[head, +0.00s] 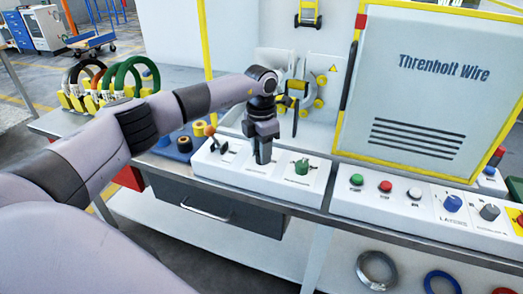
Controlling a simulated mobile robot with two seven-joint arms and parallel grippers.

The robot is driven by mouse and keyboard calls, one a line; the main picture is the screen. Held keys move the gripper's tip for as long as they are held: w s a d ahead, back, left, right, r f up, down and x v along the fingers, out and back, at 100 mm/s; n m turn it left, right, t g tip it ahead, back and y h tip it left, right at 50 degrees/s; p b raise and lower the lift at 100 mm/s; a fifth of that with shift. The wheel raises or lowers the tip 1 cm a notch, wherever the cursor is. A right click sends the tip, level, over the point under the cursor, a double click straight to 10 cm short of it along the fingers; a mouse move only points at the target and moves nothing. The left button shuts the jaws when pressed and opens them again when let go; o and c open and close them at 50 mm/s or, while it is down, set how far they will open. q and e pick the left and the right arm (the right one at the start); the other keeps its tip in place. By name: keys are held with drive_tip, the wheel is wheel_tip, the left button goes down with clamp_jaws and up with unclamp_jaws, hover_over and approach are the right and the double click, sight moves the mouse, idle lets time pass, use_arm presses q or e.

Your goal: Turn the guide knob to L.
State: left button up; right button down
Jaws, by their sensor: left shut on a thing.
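My left gripper (263,153) points down onto the white control panel (228,163) on the bench. It is shut on a knob in the middle of this panel, taken to be the guide knob. The fingers hide the knob, so its pointer and setting do not show. The panel's small labels are too small to read. A green knob (302,166) stands to the right of the gripper, and a lever with an orange ball (210,130) to the left. My right gripper is not in view.
A second panel to the right carries green (356,180), red (385,186) and white (415,192) buttons, a blue knob (453,203) and a grey knob (490,212). Behind stand a yellow-edged cabinet (425,75) and a wheel with yellow rollers (302,95). Coils (122,76) hang at the left.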

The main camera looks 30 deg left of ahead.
use_arm(q)
drive_tip(key=m, duration=0.3)
drive_tip(key=shift+m, duration=0.4)
drive_tip(key=shift+m+b, duration=0.3)
drive_tip(key=shift+m, duration=1.6)
drive_tip(key=o, duration=1)
drive_tip(key=shift+o, duration=0.2)
drive_tip(key=shift+w+r, duration=0.1)
drive_tip(key=shift+r, duration=3.55)
